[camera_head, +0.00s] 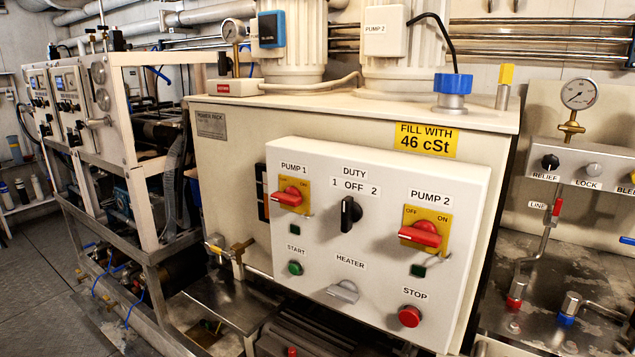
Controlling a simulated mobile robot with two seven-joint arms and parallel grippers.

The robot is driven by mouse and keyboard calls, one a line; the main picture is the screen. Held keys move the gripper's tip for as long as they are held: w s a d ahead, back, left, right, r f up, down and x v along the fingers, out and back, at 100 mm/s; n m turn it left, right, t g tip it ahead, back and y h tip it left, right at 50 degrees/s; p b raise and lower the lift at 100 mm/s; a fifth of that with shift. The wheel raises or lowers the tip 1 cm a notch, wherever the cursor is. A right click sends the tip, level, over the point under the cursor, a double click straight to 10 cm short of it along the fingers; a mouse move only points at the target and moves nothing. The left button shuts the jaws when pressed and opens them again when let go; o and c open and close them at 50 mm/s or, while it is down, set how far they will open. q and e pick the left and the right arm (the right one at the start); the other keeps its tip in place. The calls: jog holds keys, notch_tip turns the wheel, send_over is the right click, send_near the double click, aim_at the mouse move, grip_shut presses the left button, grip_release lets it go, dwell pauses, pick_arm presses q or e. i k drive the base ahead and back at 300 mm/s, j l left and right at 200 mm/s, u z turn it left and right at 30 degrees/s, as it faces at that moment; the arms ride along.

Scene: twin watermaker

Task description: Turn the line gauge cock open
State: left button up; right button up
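A round pressure gauge (578,94) stands at the right on a brass fitting (571,127) above a grey valve block (590,160). Below the block, a small label reading LINE (537,205) sits beside a red-sleeved part (557,207) at the top of a thin metal pipe. I cannot tell from this view which of these parts is the cock's handle, or whether it is open. Neither of my grippers shows.
The white control panel (330,245) with red switches stands out in front of the cream tank (240,150), left of the gauge. Knobs marked RELIEF (550,162) and LOCK (594,170) sit on the block. Pipes with red and blue fittings (566,308) rise from the metal tray below.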

aim_at(570, 128)
jog(key=z, duration=1.25)
jog(key=l, duration=1.85)
jog(key=i+z, duration=0.05)
